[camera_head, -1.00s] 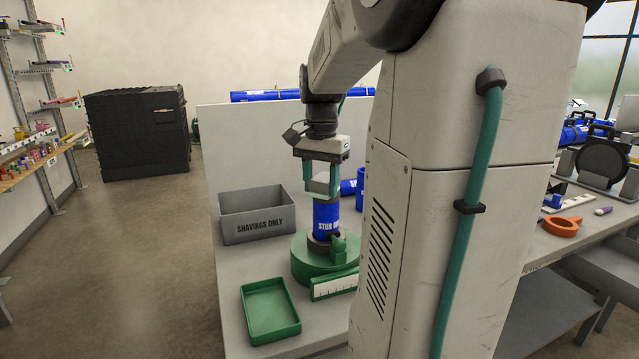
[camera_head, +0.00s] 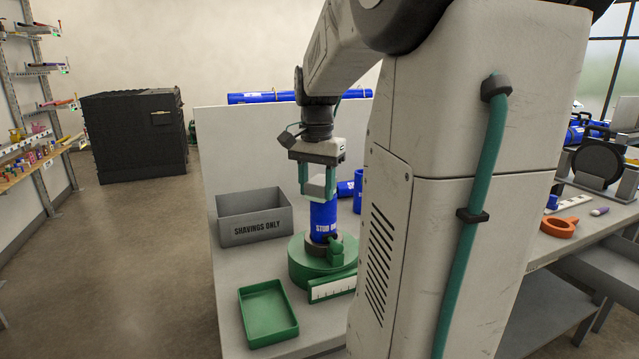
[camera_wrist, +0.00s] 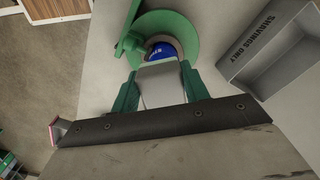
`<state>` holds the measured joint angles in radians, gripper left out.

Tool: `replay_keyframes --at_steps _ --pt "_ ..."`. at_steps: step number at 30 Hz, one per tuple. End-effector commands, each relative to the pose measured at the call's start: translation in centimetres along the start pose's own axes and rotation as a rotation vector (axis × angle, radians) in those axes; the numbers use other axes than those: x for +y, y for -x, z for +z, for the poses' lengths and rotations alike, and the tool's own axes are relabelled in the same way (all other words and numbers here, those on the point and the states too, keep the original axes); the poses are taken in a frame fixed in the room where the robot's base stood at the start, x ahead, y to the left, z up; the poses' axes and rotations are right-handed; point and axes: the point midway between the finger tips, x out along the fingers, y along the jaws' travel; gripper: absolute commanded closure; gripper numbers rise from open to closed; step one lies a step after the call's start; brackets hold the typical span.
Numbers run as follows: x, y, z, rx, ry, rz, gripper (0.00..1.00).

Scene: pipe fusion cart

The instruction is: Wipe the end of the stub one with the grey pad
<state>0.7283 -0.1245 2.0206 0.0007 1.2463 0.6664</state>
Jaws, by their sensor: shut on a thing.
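The blue stub one (camera_head: 324,220) stands upright in a green round holder (camera_head: 310,262) on the bench. Its white lettering is partly readable. My gripper (camera_head: 317,187) points down over the stub, with its green fingers shut on the light grey pad (camera_head: 316,186). The pad is at the stub's top end; whether it touches cannot be told. In the wrist view the pad (camera_wrist: 161,84) lies between the fingers and covers most of the stub (camera_wrist: 162,51), leaving a blue edge in sight.
A grey bin marked SHAVINGS ONLY (camera_head: 255,216) stands left of the holder. An empty green tray (camera_head: 268,313) lies in front, beside a white-faced green block (camera_head: 331,288). Other blue pipe pieces (camera_head: 346,188) are behind the stub. An orange ring (camera_head: 558,228) lies on the right.

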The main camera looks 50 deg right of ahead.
Motion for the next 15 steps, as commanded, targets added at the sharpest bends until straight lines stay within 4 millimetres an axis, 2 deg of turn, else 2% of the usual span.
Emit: replay_keyframes --at_steps 5,15 --pt "0.0 0.0 0.0 0.000 0.000 0.000 0.73" --pt "0.0 -0.2 -1.8 -0.001 -0.001 0.001 0.73"
